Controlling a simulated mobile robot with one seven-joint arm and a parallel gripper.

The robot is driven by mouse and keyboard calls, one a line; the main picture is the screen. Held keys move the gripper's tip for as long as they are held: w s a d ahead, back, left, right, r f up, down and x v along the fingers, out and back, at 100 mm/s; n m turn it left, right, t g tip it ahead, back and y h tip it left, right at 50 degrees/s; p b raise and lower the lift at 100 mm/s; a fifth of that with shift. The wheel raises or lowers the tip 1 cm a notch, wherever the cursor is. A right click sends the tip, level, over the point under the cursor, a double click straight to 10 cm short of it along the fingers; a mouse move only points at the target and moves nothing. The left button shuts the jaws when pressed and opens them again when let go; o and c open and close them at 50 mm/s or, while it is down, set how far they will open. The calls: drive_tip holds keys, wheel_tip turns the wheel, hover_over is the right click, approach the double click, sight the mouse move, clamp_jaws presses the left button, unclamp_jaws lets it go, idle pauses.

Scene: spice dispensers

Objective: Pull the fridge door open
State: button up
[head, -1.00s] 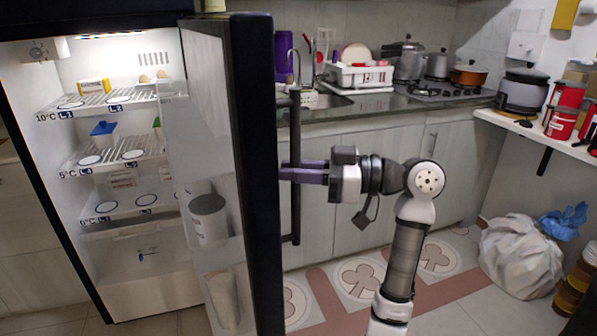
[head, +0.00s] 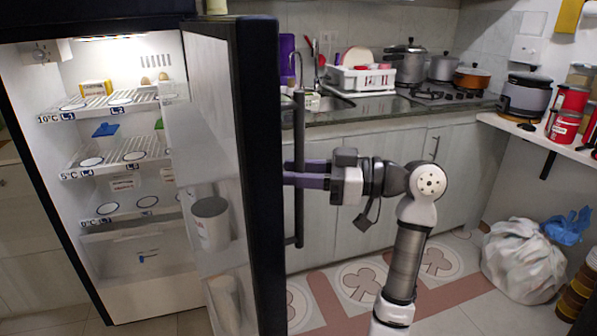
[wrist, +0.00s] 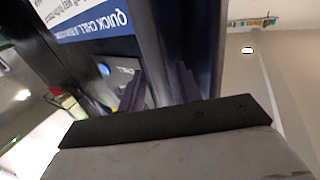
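The fridge door (head: 258,190) stands open at a wide angle and swings out toward me, seen nearly edge-on in the head view. Its vertical dark handle (head: 299,130) is on the outer face. My gripper (head: 306,174) is at the handle's middle, its purple fingers pointing left across the bar toward the door face. In the wrist view the two fingertips (wrist: 160,92) are apart before the dark door surface. Whether they press on the bar cannot be told. The lit fridge interior (head: 120,150) is exposed.
A counter (head: 345,108) with a sink, dish rack and pots runs behind my arm. A side shelf (head: 550,140) is at right. A white bag (head: 520,258) lies on the floor at right. The patterned floor between door and bag shows free room.

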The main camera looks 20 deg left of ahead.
drive_tip(key=w+d+b, duration=0.1)
drive_tip(key=w+d, duration=0.1)
drive_tip(key=d, duration=1.1)
drive_tip(key=shift+d+b, duration=0.3)
drive_tip(key=shift+d, duration=0.05)
drive_tip(key=shift+s, duration=0.15)
